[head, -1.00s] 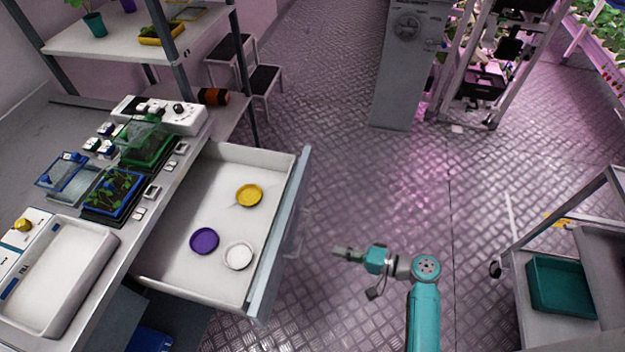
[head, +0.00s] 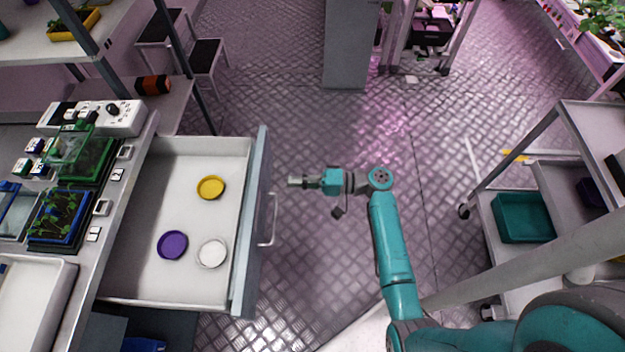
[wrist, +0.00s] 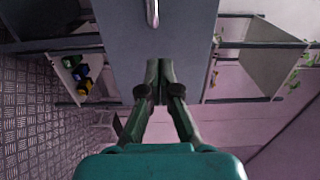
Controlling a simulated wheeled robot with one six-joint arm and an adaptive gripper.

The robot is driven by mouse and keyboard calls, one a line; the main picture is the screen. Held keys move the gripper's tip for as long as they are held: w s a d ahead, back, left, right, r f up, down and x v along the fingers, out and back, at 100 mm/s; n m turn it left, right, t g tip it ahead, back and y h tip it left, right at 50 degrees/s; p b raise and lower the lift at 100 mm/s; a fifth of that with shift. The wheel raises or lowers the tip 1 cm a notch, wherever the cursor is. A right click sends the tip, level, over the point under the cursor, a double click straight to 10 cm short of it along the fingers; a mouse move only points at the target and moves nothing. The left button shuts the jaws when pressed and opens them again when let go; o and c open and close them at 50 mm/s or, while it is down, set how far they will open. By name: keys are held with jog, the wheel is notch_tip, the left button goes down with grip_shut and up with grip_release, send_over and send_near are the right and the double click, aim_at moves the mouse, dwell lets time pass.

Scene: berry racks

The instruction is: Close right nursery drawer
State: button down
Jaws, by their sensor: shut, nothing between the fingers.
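The right nursery drawer (head: 122,215) is pulled far out from the bench in the head view. Its grey front panel (head: 250,225) carries a bar handle (head: 270,220) on the outer side. A yellow dish (head: 210,187), a purple dish (head: 172,245) and a white dish (head: 212,253) lie in it. My gripper (head: 292,182) is shut and empty, just right of the front panel and a little beyond the handle, apparently apart from it. In the wrist view my gripper (wrist: 159,66) points at the grey drawer front (wrist: 185,45), and the handle (wrist: 152,12) shows at the top.
The bench (head: 118,185) on the left holds seedling trays (head: 60,215) and a white device (head: 125,112). A step stool (head: 205,60) stands behind. A cart with a teal bin (head: 525,217) stands at right. The floor between drawer and cart is clear.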

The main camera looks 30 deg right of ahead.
aim_at(265, 181)
jog(key=shift+x, duration=2.95)
jog(key=x, duration=3.2)
jog(key=shift+w+a, duration=0.15)
jog(key=shift+a, duration=0.15)
jog(key=shift+r, duration=0.15)
jog(key=shift+d, duration=0.15)
jog(key=v, duration=1.4)
